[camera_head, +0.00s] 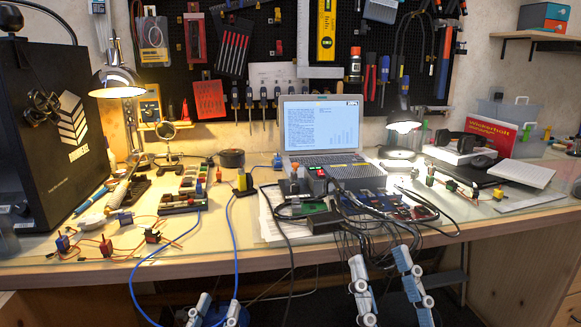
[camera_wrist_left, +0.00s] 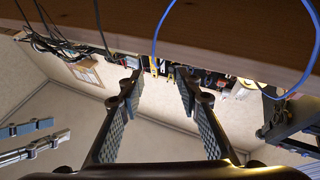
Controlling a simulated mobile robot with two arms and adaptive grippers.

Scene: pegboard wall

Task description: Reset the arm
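My left gripper (camera_head: 218,303) shows at the bottom of the head view, below the front edge of the workbench (camera_head: 150,274). Its two fingers stand apart with nothing between them, and the left wrist view shows the same open gripper (camera_wrist_left: 155,85). My right gripper (camera_head: 380,260) is further right, in front of the bench edge. Its two fingers are apart and no object is held between them. The right gripper's fingers also appear at the left of the left wrist view (camera_wrist_left: 32,140).
A blue cable (camera_head: 133,275) hangs over the bench edge near my left gripper. Black cables (camera_head: 291,270) hang near my right gripper. A laptop (camera_head: 322,125), electronics and two lit lamps (camera_head: 118,82) crowd the bench. Tools hang on the pegboard (camera_head: 275,40).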

